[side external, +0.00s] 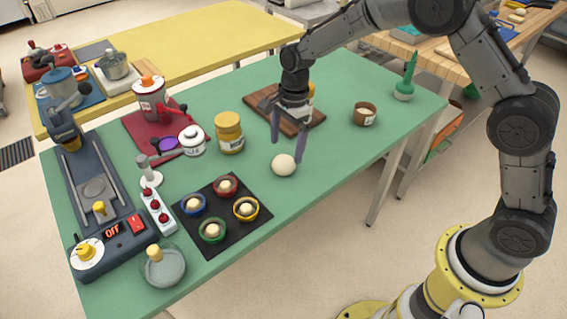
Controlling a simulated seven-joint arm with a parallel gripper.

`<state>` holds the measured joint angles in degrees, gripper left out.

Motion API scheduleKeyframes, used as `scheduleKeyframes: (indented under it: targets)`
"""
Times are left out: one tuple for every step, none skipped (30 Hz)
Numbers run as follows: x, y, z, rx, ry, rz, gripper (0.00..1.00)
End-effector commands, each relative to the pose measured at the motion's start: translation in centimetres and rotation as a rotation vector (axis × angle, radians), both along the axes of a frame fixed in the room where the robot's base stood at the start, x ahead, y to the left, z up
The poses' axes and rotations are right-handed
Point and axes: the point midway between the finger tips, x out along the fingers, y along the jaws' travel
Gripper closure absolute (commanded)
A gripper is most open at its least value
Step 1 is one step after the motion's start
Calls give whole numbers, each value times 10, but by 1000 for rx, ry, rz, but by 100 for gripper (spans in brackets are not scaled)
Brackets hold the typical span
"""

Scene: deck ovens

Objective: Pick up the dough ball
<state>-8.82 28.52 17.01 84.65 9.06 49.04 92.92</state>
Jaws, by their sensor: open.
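The dough ball (284,166) is a smooth, cream-coloured ball on the green table, near its front edge. My gripper (287,147) points down just above and behind it in the picture. Its two purple-grey fingers are apart, one to the upper left of the ball and one at its upper right. Nothing shows between the fingers. I cannot tell whether the right fingertip touches the ball.
A yellow-lidded jar (229,132) stands left of the gripper. A wooden board (257,103) lies behind it, with another jar partly hidden by my gripper. A brown cup (364,114) stands right. A black mat (238,228) with small coloured bowls lies front left.

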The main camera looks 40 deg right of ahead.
Motion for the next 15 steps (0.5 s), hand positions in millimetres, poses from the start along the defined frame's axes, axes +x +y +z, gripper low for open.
scheduleKeyframes:
  targets:
    - [-1, 2, -9, -1, 5, 1, 0]
    - [-1, 3, -13, -1, 6, 2, 0]
    - [-1, 5, -19, 0, 6, 2, 0]
    - [-1, 6, -24, 0, 5, 2, 0]
    - [-1, 6, -28, 0, 6, 1, 0]
    - [-1, 7, -33, 0, 5, 1, 0]
    - [-1, 7, -36, 0, 4, 0, 0]
    - [-1, 7, -38, 0, 3, 0, 0]
    - [-1, 8, -41, 0, 3, 0, 0]
    - [-1, 8, -42, 0, 3, 0, 0]
    - [0, 8, -43, 0, 2, 0, 0]
    - [0, 8, -44, 0, 2, 0, 0]
    - [0, 8, -44, 0, 1, 0, 0]
    - [0, 8, -44, 0, 1, 0, 0]
    - [0, 8, -44, 0, 1, 0, 0]
